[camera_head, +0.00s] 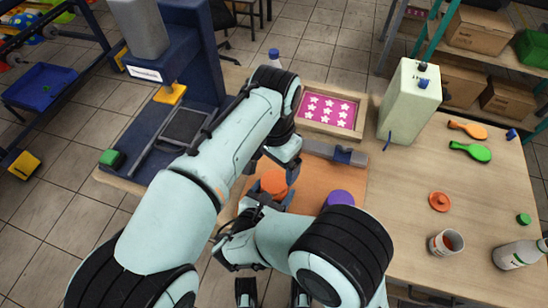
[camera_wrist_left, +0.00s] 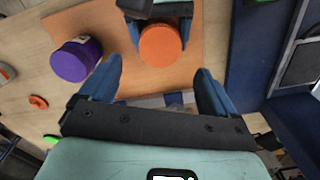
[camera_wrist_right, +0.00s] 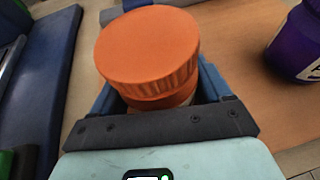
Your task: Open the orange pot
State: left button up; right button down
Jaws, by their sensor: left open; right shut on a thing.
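The orange pot (camera_head: 273,182) stands upright on the orange mat (camera_head: 317,174), its wide ribbed lid (camera_wrist_right: 148,48) on top. My right gripper (camera_head: 268,195) is shut on the pot's body below the lid; in the right wrist view the blue fingers lie on either side of it. My left gripper (camera_head: 274,165) is open and empty, close to the pot. In the left wrist view, the pot (camera_wrist_left: 160,46) shows beyond and between the spread fingers (camera_wrist_left: 160,70), apart from them. My arms partly hide the pot in the head view.
A purple pot (camera_head: 340,198) stands on the mat right of the orange one. Further right are a loose orange lid (camera_head: 439,202), a cup (camera_head: 445,242) and a bottle (camera_head: 517,254). A press (camera_head: 185,60) stands left; a star-patterned tray (camera_head: 331,111) and pale box (camera_head: 408,100) stand behind.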

aim_at(274, 181)
pick_arm(q)
notch_tip(274, 181, down, 7)
dwell(0.3)
jog(key=shift+c, duration=0.3)
jog(key=c, duration=1)
jog(key=n, duration=0.4)
jog(key=shift+c, duration=0.2)
jog(key=n, duration=0.6)
jog(key=o, duration=1.2)
jog(key=shift+c, duration=0.2)
